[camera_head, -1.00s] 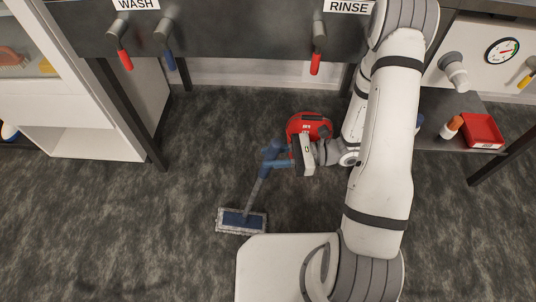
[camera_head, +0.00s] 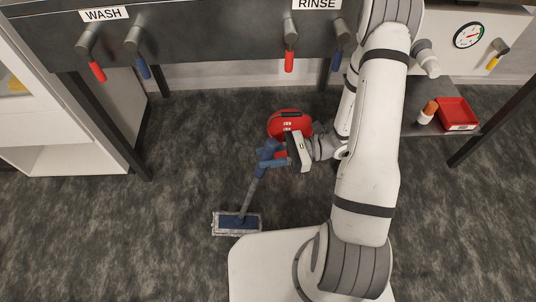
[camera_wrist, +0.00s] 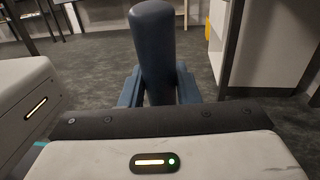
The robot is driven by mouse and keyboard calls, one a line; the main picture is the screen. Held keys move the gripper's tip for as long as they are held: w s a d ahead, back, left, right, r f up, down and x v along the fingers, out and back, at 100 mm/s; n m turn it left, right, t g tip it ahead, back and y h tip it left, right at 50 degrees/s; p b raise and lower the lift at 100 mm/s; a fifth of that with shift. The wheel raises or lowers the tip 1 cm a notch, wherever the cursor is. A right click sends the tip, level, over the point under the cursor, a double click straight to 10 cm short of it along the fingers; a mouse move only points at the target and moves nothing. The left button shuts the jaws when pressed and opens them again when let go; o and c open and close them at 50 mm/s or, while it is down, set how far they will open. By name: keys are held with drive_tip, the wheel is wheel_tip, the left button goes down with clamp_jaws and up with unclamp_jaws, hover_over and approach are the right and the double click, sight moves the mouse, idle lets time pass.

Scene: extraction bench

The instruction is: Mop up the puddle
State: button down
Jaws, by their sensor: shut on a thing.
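A mop with a blue handle (camera_head: 258,178) and a flat blue head with a grey fringe (camera_head: 237,223) stands tilted on the dark floor. The head lies flat on the floor, just beyond the left front of my white base. My gripper (camera_head: 272,156) is shut on the mop's handle near its top. In the wrist view, the blue handle (camera_wrist: 155,45) rises upright between the blue fingers of my gripper (camera_wrist: 160,90). I cannot make out a puddle on the mottled dark floor.
A red canister-like object (camera_head: 290,122) stands on the floor behind my gripper. A bench with red and blue taps (camera_head: 290,60) runs along the back. A white cabinet (camera_head: 60,130) is at left. A red tray (camera_head: 457,115) lies on a low shelf at right. The left floor is clear.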

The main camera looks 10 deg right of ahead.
drive_tip(key=shift+w+a, duration=0.1)
drive_tip(key=shift+a, duration=1.65)
drive_tip(key=shift+a, duration=0.15)
drive_tip(key=w+a+p, duration=0.1)
drive_tip(key=a, duration=1.7)
drive_tip(key=shift+a, duration=0.3)
idle(0.7)
drive_tip(key=shift+w, duration=0.1)
drive_tip(key=a, duration=0.3)
drive_tip(key=shift+w+a+f, duration=0.1)
drive_tip(key=shift+a, duration=0.25)
idle(0.3)
